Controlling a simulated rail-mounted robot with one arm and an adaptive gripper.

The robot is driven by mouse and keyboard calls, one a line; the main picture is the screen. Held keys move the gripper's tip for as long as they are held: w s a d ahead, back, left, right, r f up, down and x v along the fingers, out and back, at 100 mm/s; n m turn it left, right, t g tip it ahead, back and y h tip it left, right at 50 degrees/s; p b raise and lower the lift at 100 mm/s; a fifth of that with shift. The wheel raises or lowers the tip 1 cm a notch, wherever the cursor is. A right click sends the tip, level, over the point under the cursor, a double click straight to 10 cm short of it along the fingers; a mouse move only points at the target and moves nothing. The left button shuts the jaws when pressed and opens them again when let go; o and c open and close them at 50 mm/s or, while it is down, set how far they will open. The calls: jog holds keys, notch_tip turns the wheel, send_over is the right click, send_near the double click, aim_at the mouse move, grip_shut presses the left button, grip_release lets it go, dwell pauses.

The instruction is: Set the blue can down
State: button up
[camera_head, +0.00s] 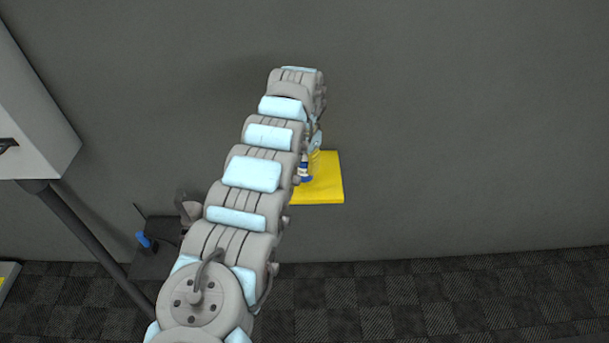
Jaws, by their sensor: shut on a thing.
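The blue can (305,174), with a pale upper part, shows just right of my arm, in front of the yellow platform (331,184). My arm covers part of it. My gripper (312,147) points down at the end of my arm and is mostly hidden behind the wrist links. It is shut on the blue can. I cannot tell whether the can's base touches the platform or is a little above it.
A dark shelf (160,262) at left holds a small blue item (146,241) and a grey object (188,207). A white cabinet (35,110) stands at far left, with a dark pole below. The grey wall right of the platform is bare.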

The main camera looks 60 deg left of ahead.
aim_at(304, 170)
jog(key=b, duration=0.1)
jog(key=f+b, duration=0.1)
jog(key=shift+w+b, duration=0.25)
jog(key=shift+b, duration=0.1)
notch_tip(304, 170, down, 3)
jog(key=shift+s+r+b, duration=0.15)
jog(key=shift+b, duration=0.6)
jog(key=shift+a+r, duration=0.1)
jog(key=shift+r, duration=0.05)
jog(key=o, duration=1.2)
notch_tip(304, 170, up, 12)
jog(key=shift+p, duration=1.1)
